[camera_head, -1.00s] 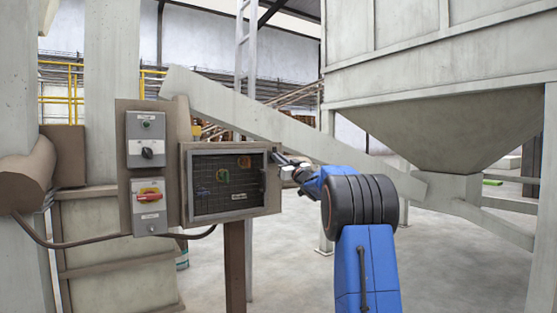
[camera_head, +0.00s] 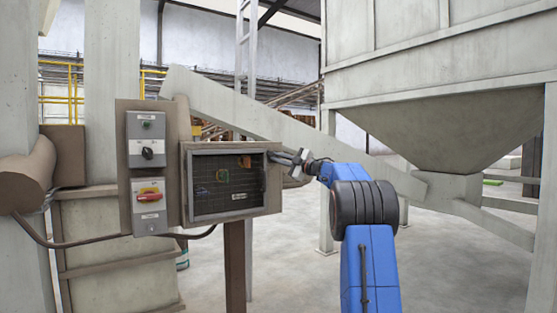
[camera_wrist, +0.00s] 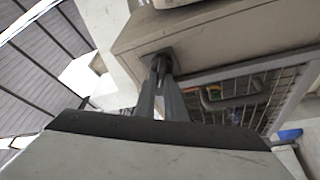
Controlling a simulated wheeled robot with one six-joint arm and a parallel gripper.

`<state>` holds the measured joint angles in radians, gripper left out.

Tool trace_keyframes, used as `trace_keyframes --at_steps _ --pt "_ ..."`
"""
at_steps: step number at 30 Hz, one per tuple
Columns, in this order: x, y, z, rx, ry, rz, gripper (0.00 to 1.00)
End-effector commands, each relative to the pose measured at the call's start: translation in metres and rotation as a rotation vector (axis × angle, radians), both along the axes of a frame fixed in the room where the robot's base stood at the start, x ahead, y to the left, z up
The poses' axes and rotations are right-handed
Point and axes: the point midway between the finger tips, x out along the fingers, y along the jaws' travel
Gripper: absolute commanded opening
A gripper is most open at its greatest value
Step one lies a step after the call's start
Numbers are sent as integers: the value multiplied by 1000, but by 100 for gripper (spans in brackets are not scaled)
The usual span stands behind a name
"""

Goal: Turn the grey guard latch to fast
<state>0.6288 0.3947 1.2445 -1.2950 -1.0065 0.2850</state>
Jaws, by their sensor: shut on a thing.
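The guard (camera_head: 228,213) is a brown-framed box with a dark mesh front. The latch (camera_wrist: 161,56) is a small dark piece at the frame's edge in the wrist view. My gripper (camera_wrist: 160,72) is shut on the latch, and its two fingers hide most of it. In the head view my gripper (camera_head: 274,156) reaches from the right to the upper right corner of the guard. The latch's exact angle cannot be made out.
Left of the guard stand a grey switch box (camera_head: 146,139) with a black knob and another with a red handle (camera_head: 150,198). A dark guard handle (camera_wrist: 230,100) shows close to my fingers. A large hopper (camera_head: 450,125) stands right; open floor lies below.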

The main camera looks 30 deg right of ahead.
Motion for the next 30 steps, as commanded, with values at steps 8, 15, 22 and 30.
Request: trace_keyframes --at_steps 8,15,22,30 --pt "0 0 -1 -248 0 0 0" --pt "0 1 -1 -412 -1 2 0" --pt "0 1 -2 -505 0 3 0" --pt "0 1 -2 -543 0 3 0"
